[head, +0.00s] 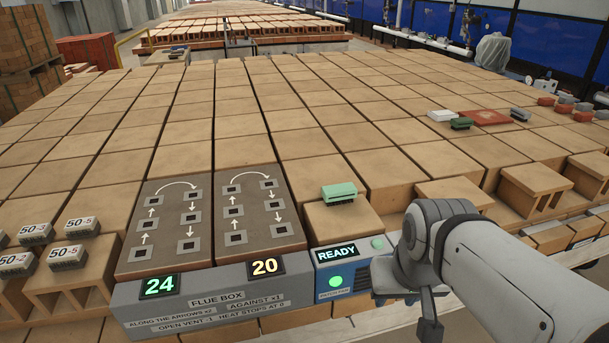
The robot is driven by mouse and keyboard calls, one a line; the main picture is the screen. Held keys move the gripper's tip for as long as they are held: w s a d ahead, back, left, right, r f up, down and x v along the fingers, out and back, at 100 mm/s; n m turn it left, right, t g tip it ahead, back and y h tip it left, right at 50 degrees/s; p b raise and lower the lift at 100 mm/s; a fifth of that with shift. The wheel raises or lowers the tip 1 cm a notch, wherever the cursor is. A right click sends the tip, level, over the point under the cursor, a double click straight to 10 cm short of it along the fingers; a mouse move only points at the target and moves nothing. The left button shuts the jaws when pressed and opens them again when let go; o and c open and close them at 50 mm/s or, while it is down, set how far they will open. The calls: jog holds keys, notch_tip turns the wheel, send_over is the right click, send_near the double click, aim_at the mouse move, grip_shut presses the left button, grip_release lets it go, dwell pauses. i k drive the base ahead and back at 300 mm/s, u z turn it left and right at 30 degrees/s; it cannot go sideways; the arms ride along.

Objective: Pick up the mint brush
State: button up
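The mint brush (339,193) has a pale green block-shaped back and a darker underside. It lies on top of a single tan brick (345,222), just behind the blue READY box (352,262). My gripper (406,300) hangs at the lower middle right, in front of and to the right of the brush. It is clear of the brush. My wrist and arm hide part of it, so the gap between its fingers does not show clearly.
A grey flue box (215,303) with displays 24 and 20 stands left of the READY box, before two dark arrow panels (254,210). Small labelled blocks (82,227) sit at left. A dark green brush-like item (461,123) lies farther back. Tan bricks cover the surface.

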aim_at(334, 193)
jog(key=u, duration=0.05)
jog(key=i, duration=1)
